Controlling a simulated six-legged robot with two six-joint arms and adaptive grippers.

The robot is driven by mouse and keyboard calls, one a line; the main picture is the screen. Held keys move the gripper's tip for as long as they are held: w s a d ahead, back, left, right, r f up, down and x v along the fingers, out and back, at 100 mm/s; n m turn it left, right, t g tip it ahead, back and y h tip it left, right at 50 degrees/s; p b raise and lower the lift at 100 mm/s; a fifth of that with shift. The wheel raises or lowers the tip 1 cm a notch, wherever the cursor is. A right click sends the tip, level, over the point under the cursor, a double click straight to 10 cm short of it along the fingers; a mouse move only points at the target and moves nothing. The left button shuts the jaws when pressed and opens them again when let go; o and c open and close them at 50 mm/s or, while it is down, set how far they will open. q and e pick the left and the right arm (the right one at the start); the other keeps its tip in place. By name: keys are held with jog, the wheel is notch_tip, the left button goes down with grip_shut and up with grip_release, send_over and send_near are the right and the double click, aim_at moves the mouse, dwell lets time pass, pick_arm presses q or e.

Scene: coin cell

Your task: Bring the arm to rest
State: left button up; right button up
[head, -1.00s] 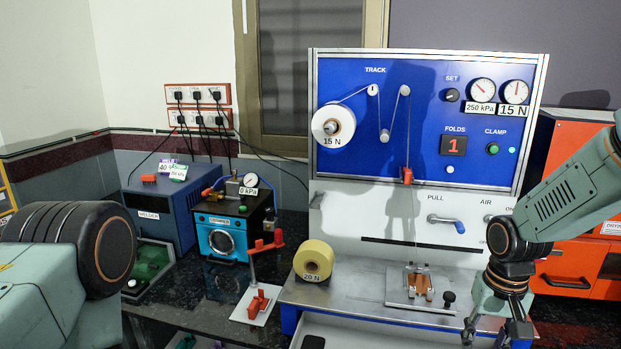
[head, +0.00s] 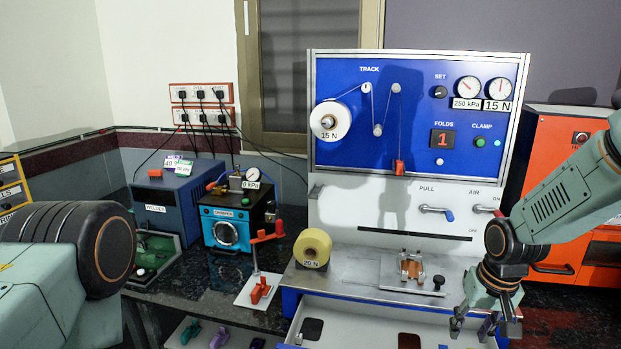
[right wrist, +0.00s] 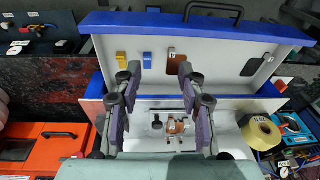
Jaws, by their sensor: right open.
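My right gripper (head: 471,327) hangs at the lower right of the head view, in front of the right end of the bench, its fingers pointing down. In the right wrist view it (right wrist: 161,72) is spread open with nothing between the fingers. The steel fixture plate (head: 384,275) with copper-coloured parts lies to its left, apart from it. My right arm (head: 565,195) comes in from the right edge, bent at the wrist. Part of my left arm (head: 65,260) shows at the left edge; its gripper is out of view.
A white drawer (head: 360,322) is open below the bench; it holds small blocks and plates in the right wrist view. The blue track panel (head: 345,165) stands behind. The orange cabinet (head: 545,165) is close behind my right arm. A yellow roll (head: 312,245) sits at the bench's left.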

jog(key=s+a+f+t+b, duration=0.1)
jog(key=s+a+f+b, duration=0.2)
jog(key=f, duration=0.4)
jog(key=s+a+f+t+b, duration=0.1)
jog(key=s+a+f+b, duration=0.2)
jog(key=f, duration=0.5)
jog(key=s+a+f+n+g+b, duration=0.1)
jog(key=s+f+b, duration=0.4)
jog(key=s+f, duration=0.5)
jog(key=s+f+g+b, duration=0.2)
jog(key=s+f+b, duration=0.4)
jog(key=s+f, duration=0.5)
jog(key=s, duration=0.7)
jog(key=shift+a+f+n+g, duration=0.2)
jog(key=shift+a+n+g, duration=0.15)
jog(key=shift+n+g, duration=0.05)
